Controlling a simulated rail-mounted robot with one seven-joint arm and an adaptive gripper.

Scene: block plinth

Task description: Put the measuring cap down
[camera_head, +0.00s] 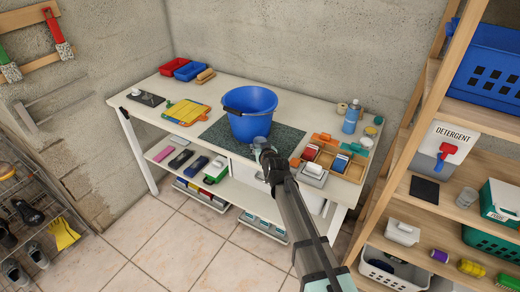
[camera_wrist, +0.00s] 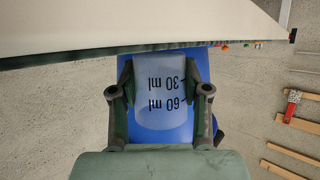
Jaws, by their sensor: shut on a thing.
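The measuring cap (camera_wrist: 165,85) is a clear, pale cup marked 30 ml and 60 ml; its lettering appears upside down in the wrist view. My gripper (camera_wrist: 160,100) is shut on it, one finger on each side. In the head view the cap (camera_head: 261,143) shows at the tip of my gripper (camera_head: 267,155), in front of the blue bucket (camera_head: 248,112) and above the dark speckled mat (camera_head: 215,137). The bucket stands on the mat and also shows behind the cap in the wrist view. I cannot tell the cap's exact height over the mat.
A wooden tray (camera_head: 352,172) with several coloured items is on the worktop at right. A yellow board (camera_head: 187,112) lies left of the mat. A detergent container (camera_head: 443,150) and a clear cup (camera_head: 466,197) stand on the right-hand shelves. The worktop's left front is fairly clear.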

